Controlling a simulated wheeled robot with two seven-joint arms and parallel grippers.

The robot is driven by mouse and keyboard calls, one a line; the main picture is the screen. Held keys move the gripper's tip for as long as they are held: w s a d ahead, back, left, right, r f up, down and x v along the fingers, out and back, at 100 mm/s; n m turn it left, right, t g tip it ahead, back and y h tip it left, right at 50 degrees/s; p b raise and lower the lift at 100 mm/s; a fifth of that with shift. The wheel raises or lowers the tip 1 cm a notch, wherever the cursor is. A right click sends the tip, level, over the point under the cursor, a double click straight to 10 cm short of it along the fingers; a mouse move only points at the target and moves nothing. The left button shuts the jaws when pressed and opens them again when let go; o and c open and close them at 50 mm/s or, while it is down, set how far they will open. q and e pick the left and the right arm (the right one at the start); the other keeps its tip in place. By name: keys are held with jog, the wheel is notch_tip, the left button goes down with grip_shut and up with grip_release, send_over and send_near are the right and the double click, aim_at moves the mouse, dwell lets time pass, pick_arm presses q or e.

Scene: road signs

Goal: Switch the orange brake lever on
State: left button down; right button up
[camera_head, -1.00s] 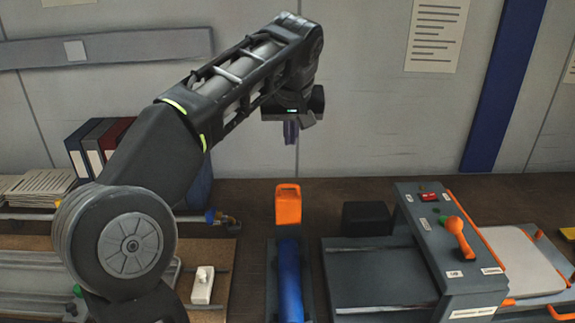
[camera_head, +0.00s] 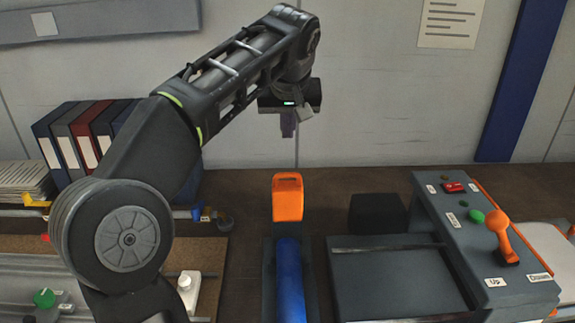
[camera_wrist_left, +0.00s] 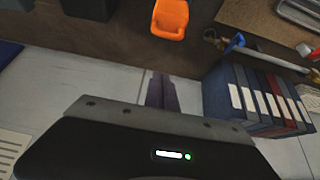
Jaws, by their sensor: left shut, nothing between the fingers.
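An orange lever with a round knob (camera_head: 499,226) stands on the sloped grey control panel (camera_head: 465,240) at the right of the head view. Labels on the panel read "Up" and "Down". My left gripper (camera_head: 288,124) hangs above the back of the bench, fingers pointing down, shut and empty. It is well to the left of the lever and apart from it. An orange block-like piece (camera_head: 288,198) stands below the gripper at the end of a blue bar (camera_head: 289,280); it also shows in the left wrist view (camera_wrist_left: 170,18). My right gripper is not in view.
Green buttons and a red switch (camera_head: 454,187) are on the panel near the lever. A black box (camera_head: 377,213) stands left of the panel. Binders (camera_head: 85,140) stand at the back left. The wall (camera_head: 380,100) is behind the gripper.

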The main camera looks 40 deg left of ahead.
pick_arm(q)
jog(key=p, duration=0.1)
send_over(287, 184)
notch_tip(287, 184, down, 9)
jog(key=shift+w+f, duration=0.1)
jog(key=shift+f, duration=0.15)
dwell(0.6)
jog(key=shift+d, duration=0.1)
